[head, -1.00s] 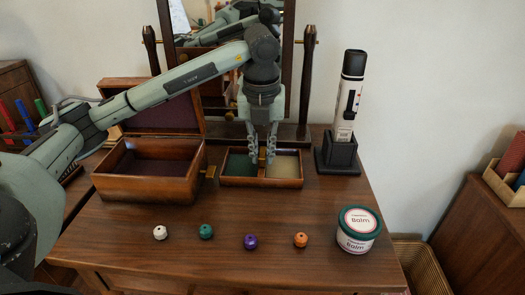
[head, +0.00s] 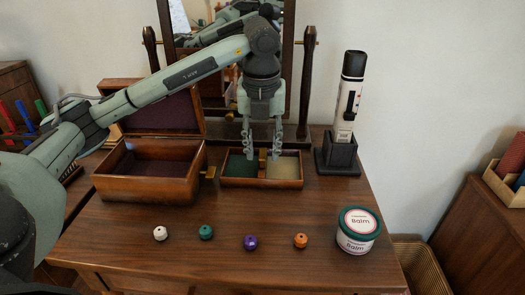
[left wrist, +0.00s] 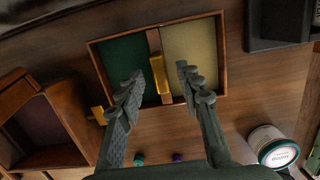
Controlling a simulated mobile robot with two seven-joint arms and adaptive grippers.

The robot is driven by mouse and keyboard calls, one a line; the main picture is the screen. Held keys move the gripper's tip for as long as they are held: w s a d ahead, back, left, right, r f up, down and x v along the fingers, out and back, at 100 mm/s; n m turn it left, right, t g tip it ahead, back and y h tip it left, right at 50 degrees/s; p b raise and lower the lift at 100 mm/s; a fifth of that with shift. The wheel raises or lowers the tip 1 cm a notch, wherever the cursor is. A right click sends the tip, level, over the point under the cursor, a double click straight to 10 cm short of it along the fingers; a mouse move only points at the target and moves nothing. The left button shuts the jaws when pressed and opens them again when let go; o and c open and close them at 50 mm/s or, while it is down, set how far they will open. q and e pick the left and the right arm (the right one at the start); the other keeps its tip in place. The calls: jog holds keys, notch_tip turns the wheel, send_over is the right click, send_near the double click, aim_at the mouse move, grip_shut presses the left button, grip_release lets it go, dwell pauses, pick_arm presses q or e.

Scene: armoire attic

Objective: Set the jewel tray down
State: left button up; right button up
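The jewel tray (head: 283,182) is a shallow wooden tray with a green and a cream compartment. It rests on the dresser top (head: 200,265), right of the open jewel box (head: 145,188). It also shows in the left wrist view (left wrist: 216,15), with a brass handle (left wrist: 159,74) on its divider. My left gripper (head: 263,157) points down over the tray with its fingers spread, one on either side of the handle. In the left wrist view the open fingers (left wrist: 160,80) hold nothing. My right gripper is not in view.
White (head: 160,233), green (head: 206,232), purple (head: 250,242) and orange (head: 301,240) beads lie in front. A balm jar (head: 358,231) stands at right front. A white device stands in a dark holder (head: 337,155) right of the tray. A mirror (head: 230,50) stands behind.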

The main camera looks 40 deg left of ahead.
aim_at(263, 156)
pick_arm(q)
jog(key=r, duration=0.4)
jog(key=r+p, duration=0.1)
jog(key=r, duration=0.1)
jog(key=shift+s+d+r, duration=0.2)
jog(key=shift+s+d, duration=0.05)
jog(key=shift+s, duration=0.1)
jog(key=r, duration=0.1)
jog(key=r+p, duration=0.1)
jog(key=r, duration=0.2)
jog(key=shift+s+d+r+p, duration=0.2)
jog(key=shift+s+p, duration=0.1)
jog(key=shift+s, duration=0.05)
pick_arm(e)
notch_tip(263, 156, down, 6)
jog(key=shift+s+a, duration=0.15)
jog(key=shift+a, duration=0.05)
